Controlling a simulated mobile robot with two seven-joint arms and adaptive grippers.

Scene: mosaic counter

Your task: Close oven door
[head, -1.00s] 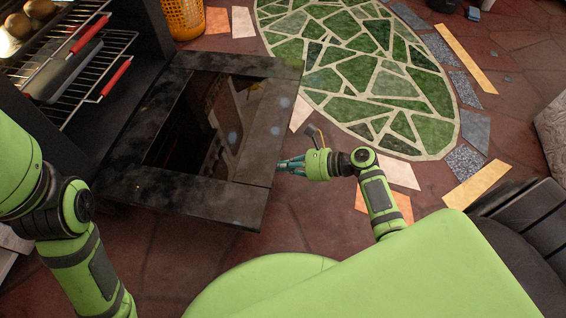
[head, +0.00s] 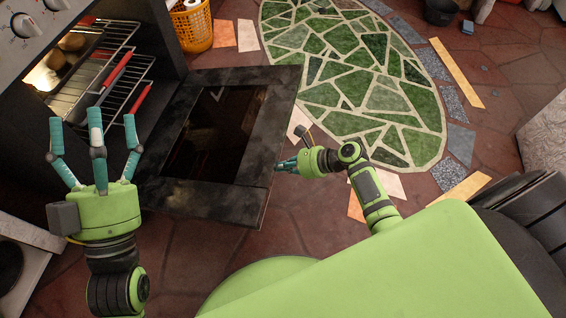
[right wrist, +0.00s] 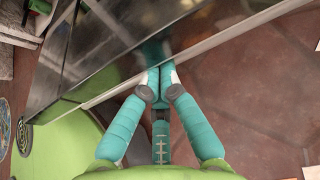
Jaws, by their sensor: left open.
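The oven door (head: 245,88) hangs open in the head view, a dark frame around a glass pane, projecting from the oven front. My left gripper (head: 95,125) is open and empty, its fingers spread and pointing up the picture, in front of the oven opening and left of the door. My right gripper (head: 280,165) is at the door's outer right edge. In the right wrist view, its fingers (right wrist: 158,88) are drawn together right at the edge of the door (right wrist: 110,60). I cannot tell whether they touch it.
Inside the oven are wire racks (head: 125,70) with red handles. Control knobs (head: 24,25) are above. An orange basket (head: 193,25) stands beyond the door. A green mosaic (head: 350,70) lies in the floor to the right. A white unit (head: 25,255) is at the lower left.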

